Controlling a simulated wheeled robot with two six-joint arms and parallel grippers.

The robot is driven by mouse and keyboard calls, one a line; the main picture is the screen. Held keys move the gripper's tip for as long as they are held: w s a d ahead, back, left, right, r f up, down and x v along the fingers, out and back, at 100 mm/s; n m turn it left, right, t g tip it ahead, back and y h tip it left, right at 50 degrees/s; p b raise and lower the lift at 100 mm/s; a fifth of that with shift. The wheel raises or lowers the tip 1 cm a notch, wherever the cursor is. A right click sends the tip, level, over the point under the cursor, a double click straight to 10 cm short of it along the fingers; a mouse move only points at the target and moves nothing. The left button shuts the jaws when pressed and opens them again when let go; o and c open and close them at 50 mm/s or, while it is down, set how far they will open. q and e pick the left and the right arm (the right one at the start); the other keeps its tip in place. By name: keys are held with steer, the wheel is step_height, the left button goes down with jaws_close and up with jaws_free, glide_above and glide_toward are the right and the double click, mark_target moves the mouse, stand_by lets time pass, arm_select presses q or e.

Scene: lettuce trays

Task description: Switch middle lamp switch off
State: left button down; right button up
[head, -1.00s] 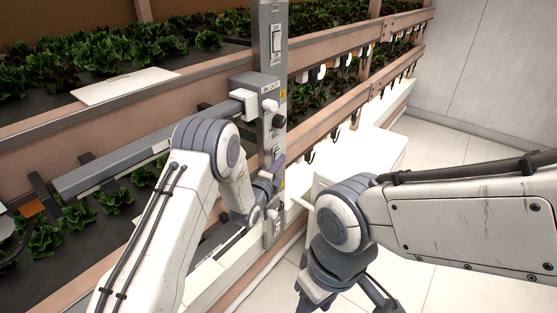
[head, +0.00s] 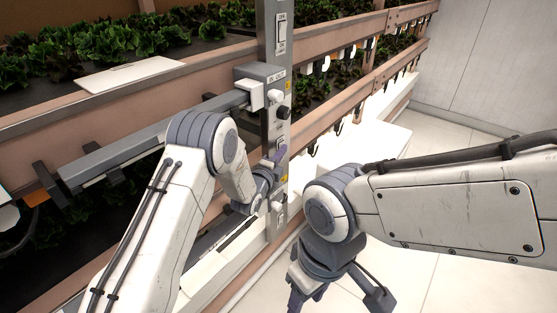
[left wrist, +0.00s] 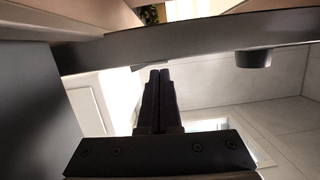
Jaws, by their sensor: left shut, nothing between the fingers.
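A grey metal post (head: 272,95) carries the switches in the head view. An upper rocker switch (head: 281,34) shows clearly on it. The middle switch (head: 281,143) is partly hidden by my left gripper (head: 277,158), whose dark purple fingers are at its face; I cannot tell if they touch it. In the left wrist view the left fingers (left wrist: 160,74) are together with nothing between them. The lower-shelf lettuce (head: 85,215) at the left is dark. My right gripper (head: 335,298) hangs open and apart from the post, its fingertips partly cut off by the frame.
A grey beam (head: 150,145) runs from the post along the left shelf. A black knob (head: 283,112) sits above the middle switch. A white box (head: 380,140) stands behind the post. The floor (head: 440,130) to the right is clear.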

arm_select(q)
steer(key=s+a+b, duration=0.1)
steer(key=s, duration=1)
steer(key=shift+s+r+b, duration=0.2)
steer(key=shift+r+b, duration=0.1)
steer(key=shift+r, duration=0.1)
arm_select(e)
steer(key=shift+s+f, duration=0.35)
steer(key=shift+f, duration=0.5)
